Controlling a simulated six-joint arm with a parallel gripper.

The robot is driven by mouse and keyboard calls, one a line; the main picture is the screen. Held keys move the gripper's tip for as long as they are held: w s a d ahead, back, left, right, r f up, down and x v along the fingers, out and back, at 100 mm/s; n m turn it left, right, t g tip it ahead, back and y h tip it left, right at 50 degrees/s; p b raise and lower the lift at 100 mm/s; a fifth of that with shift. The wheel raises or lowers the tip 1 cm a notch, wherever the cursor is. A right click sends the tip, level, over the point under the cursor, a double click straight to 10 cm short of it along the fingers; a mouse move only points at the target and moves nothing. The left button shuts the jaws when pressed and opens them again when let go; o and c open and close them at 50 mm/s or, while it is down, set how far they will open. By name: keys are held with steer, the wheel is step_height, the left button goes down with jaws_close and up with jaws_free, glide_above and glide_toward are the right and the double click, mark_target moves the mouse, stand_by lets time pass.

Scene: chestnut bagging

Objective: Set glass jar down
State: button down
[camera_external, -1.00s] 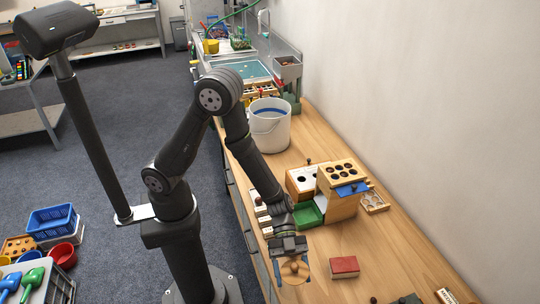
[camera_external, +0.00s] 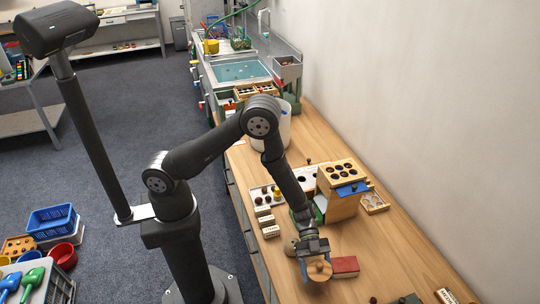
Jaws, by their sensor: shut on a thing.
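The glass jar (camera_external: 319,271) shows as a round tan top with a small knob. Its glass sides are hardly visible from above. My gripper (camera_external: 315,256) is shut on the jar, near the front part of the wooden bench. The gripper's body hides part of the jar, and I cannot tell whether its base touches the bench.
A red block (camera_external: 344,265) lies close to the right of the jar. A round beige object (camera_external: 291,247) is just left of my gripper. A wooden box with holes (camera_external: 340,173) stands behind.

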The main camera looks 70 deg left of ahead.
steer(key=shift+f, duration=0.2)
steer(key=shift+c, duration=1.5)
jaws_free()
steer(key=shift+f, duration=0.1)
steer(key=shift+w+a+r, duration=0.1)
steer(key=shift+a+r, duration=0.15)
steer(key=shift+r, duration=0.05)
steer(key=v, duration=1.1)
steer(key=shift+a, duration=0.2)
steer(key=shift+r, duration=0.1)
